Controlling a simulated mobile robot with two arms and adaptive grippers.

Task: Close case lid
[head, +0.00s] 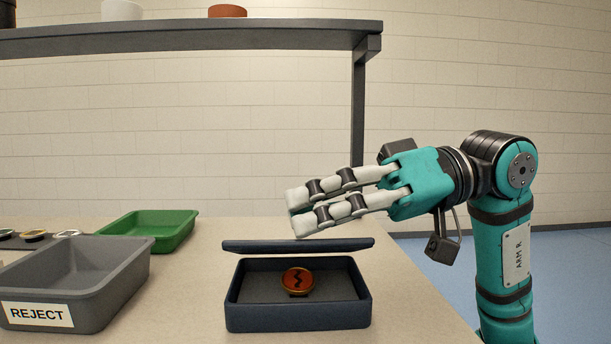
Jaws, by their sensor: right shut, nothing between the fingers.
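The dark blue case (298,317) stands on the table in front of me. Its lid (297,245) is open, seen nearly edge-on above the back of the case. A round red badge with a black zigzag and a gold rim (297,281) is inside the case. My right gripper (298,212) is shut and empty, pointing left just above the lid. I cannot tell whether its lower finger touches the lid. My left gripper is not in view.
A grey bin labelled REJECT (122,286) stands left of the case, with a green tray (180,238) behind it. Several badges lie at the far left. A shelf (190,38) runs above the table. The tabletop (410,315) right of the case is clear.

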